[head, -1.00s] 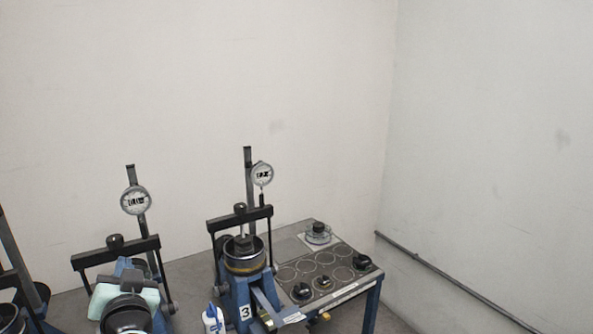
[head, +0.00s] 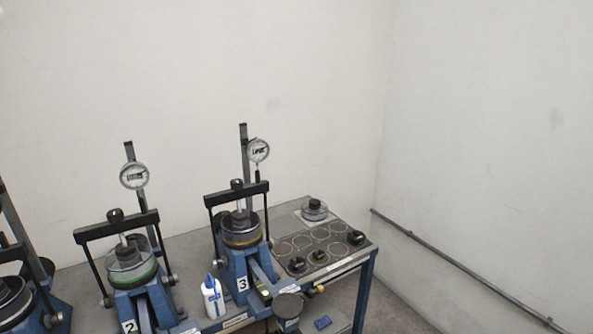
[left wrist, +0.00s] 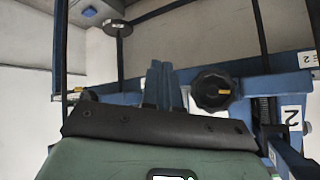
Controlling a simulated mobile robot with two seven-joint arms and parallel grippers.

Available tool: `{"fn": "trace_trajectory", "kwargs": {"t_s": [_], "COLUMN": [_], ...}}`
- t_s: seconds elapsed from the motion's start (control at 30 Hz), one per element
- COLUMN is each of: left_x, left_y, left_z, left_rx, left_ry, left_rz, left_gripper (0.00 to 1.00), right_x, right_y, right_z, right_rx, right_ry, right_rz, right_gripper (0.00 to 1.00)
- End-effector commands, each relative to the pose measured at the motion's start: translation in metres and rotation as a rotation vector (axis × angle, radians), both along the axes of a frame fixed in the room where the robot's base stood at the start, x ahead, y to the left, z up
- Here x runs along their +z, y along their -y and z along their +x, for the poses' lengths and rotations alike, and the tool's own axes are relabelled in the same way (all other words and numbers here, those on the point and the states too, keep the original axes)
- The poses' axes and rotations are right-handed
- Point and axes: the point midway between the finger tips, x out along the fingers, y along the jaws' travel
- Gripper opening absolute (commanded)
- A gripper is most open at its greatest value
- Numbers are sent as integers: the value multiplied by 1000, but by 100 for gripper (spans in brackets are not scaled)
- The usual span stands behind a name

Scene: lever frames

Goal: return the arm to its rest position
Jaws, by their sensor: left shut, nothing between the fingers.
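My left gripper (left wrist: 161,72) shows in the left wrist view, its narrow fingers shut with nothing between them, in front of the dark bar and green body of my wrist. It points toward the blue frame and a black knob (left wrist: 217,90), apart from them as far as I can tell. A label with a 2 (left wrist: 291,118) is at the right. No part of my left arm is in the head view. My right gripper is in neither view. Lever frame 2 (head: 130,262) and lever frame 3 (head: 238,240) stand uncovered, each with a dial gauge.
Another lever frame (head: 22,285) is cut off at the left edge. A white bottle with a blue cap (head: 213,297) stands between frames 2 and 3. A wall rail (head: 450,262) runs at the right.

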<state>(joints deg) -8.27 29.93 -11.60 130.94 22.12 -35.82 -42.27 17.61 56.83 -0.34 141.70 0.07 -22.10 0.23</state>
Motion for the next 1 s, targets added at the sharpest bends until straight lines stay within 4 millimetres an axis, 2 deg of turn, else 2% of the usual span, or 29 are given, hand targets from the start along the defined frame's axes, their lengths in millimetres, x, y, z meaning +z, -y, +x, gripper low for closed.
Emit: {"fn": "trace_trajectory", "kwargs": {"t_s": [0.03,0.1,0.17,0.2,0.33,0.4,0.5,0.6,0.67,1.0], "left_x": [-38,-79,-111,-129,-172,-184,-193,-195,-195,-195], "left_y": [2,9,17,22,44,55,68,76,78,77], "left_z": [-24,-58,-91,-114,-187,-219,-251,-268,-271,-271], "left_rx": [18,51,87,115,213,263,316,346,353,355], "left_ry": [-97,-216,-322,-394,-609,-703,-799,-851,-861,-861], "left_rz": [-57,-143,-219,-270,-424,-489,-557,-592,-601,-600], "left_gripper": [0,0,0,0,0,0,0,0,0,0], "right_x": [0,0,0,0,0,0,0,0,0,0], "right_y": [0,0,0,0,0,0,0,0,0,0], "right_z": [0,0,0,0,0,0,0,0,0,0], "right_rx": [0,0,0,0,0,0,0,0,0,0], "right_ry": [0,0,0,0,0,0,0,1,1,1], "right_rz": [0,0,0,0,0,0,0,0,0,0], "right_gripper": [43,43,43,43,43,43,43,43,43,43]}}
